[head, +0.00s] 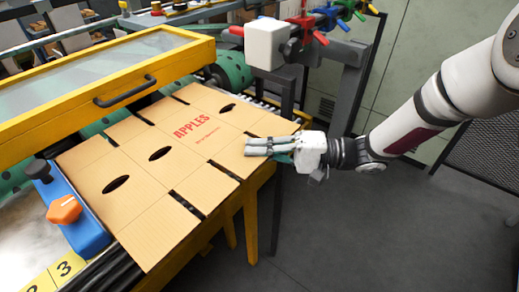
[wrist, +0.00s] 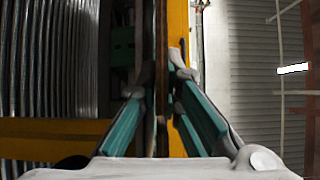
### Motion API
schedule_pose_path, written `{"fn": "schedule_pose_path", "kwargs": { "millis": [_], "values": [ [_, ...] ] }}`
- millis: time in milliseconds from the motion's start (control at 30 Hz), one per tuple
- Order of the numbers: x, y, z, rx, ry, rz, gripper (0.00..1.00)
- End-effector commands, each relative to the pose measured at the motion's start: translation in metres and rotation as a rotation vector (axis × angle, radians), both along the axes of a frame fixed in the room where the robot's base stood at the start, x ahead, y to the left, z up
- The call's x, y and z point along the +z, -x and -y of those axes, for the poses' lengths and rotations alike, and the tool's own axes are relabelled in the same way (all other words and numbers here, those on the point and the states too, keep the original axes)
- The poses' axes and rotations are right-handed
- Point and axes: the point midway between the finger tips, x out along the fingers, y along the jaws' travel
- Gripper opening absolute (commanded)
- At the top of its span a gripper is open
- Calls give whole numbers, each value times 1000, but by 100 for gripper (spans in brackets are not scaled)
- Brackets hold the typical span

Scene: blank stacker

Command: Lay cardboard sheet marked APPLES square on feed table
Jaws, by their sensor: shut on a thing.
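The brown cardboard sheet (head: 140,190) with red APPLES lettering lies flat over the feed table (head: 97,270), covering most of it. Its left edge is close beside the blue side guide (head: 88,228); I cannot tell whether they touch. Its far edge is near the yellow-framed cover. My gripper (head: 250,147) is shut on the sheet's right edge, with fingers reaching in over the top. In the wrist view the sheet (wrist: 162,70) shows edge-on as a thin brown strip between the green fingers of my gripper (wrist: 162,95). Whether the sheet rests fully on the table is unclear.
A yellow-framed clear cover with a black handle (head: 125,91) stands behind the sheet. An orange knob (head: 64,210) sits on the blue guide. A white box on a grey post (head: 266,44) rises behind my gripper. Floor (head: 340,235) at the right is open.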

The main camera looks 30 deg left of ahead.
Motion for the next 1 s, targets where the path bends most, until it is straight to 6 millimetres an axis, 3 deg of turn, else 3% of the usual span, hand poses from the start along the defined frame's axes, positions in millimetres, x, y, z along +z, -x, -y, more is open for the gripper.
{"fn": "schedule_pose_path", "kwargs": {
  "millis": [467, 500, 567, 800, 967, 1000],
  "values": [
    [-18, -1, 0, 1, -1, -3, 0],
    [-17, 0, 0, 0, -1, -2, 13],
    [-16, 0, 0, 0, 0, -1, 27],
    [-16, 0, 0, 0, -1, -1, 30],
    [-16, 0, 0, 0, 1, -1, 64],
    [-16, 0, 0, 0, 1, -1, 67]
  ]
}}
